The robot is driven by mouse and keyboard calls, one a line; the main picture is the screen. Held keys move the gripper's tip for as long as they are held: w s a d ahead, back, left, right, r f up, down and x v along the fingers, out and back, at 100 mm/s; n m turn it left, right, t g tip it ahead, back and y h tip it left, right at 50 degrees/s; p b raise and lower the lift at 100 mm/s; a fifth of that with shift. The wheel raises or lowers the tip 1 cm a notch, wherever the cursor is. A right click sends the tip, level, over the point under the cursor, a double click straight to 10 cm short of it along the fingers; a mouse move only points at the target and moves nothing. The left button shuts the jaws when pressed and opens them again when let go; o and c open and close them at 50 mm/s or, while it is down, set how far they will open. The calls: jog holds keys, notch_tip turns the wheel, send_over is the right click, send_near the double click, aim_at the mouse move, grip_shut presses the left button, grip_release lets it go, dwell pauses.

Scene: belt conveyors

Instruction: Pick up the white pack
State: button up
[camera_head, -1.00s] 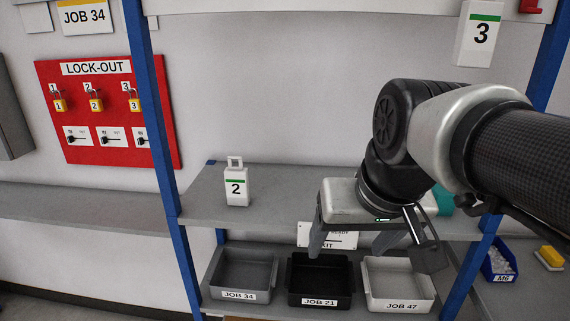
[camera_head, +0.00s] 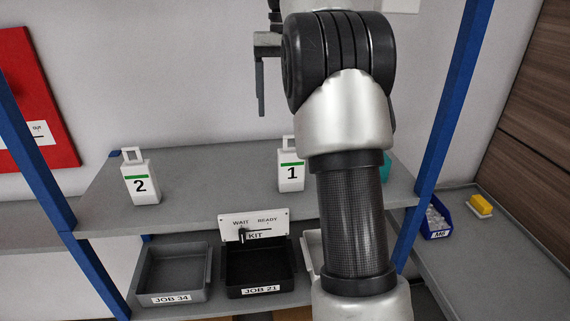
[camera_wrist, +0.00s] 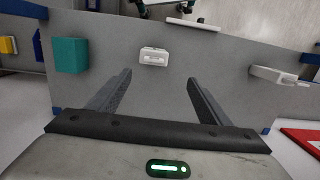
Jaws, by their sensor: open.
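White pack 1 (camera_head: 291,176), with a green stripe and a top handle, stands upright on the grey shelf (camera_head: 215,190), partly covered by my arm. White pack 2 (camera_head: 141,184), of the same kind, stands upright further left. In the wrist view, pack 1 (camera_wrist: 154,57) shows from above between the finger lines, just beyond the tips; pack 2 (camera_wrist: 277,76) is to the right. My gripper (camera_wrist: 159,77) is open and empty, raised above the shelf. In the head view, my gripper (camera_head: 261,88) is mostly hidden behind my arm, with one finger showing.
A teal block (camera_wrist: 71,55) stands on the shelf beside pack 1. Below are the JOB 34 bin (camera_head: 205,285), the JOB 21 bin (camera_head: 230,288) and a KIT sign (camera_head: 270,222). Blue posts (camera_head: 38,165) flank the shelf. The shelf between the packs is clear.

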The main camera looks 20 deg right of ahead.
aim_at(291, 148)
jog(key=f+b, duration=0.1)
jog(key=f, duration=0.2)
jog(key=s+f+b, duration=0.1)
jog(key=f, duration=0.3)
jog(key=d+f+b, duration=0.1)
jog(key=f, duration=0.3)
jog(key=shift+s+f, duration=0.15)
jog(key=shift+s, duration=0.25)
jog(key=shift+s+a+f+b, duration=0.1)
jog(key=shift+s+f+b, duration=0.1)
jog(key=shift+f, duration=0.75)
jog(key=shift+s+a+f+b, duration=0.1)
jog(key=shift+f+b, duration=0.05)
jog(key=shift+f, duration=0.75)
jog(key=shift+s+a+f+b, duration=0.1)
jog(key=shift+f+b, duration=0.1)
jog(key=shift+f, duration=0.75)
jog(key=c, duration=1.2)
jog(key=shift+r+p, duration=0.75)
jog(key=shift+r, duration=4.3)
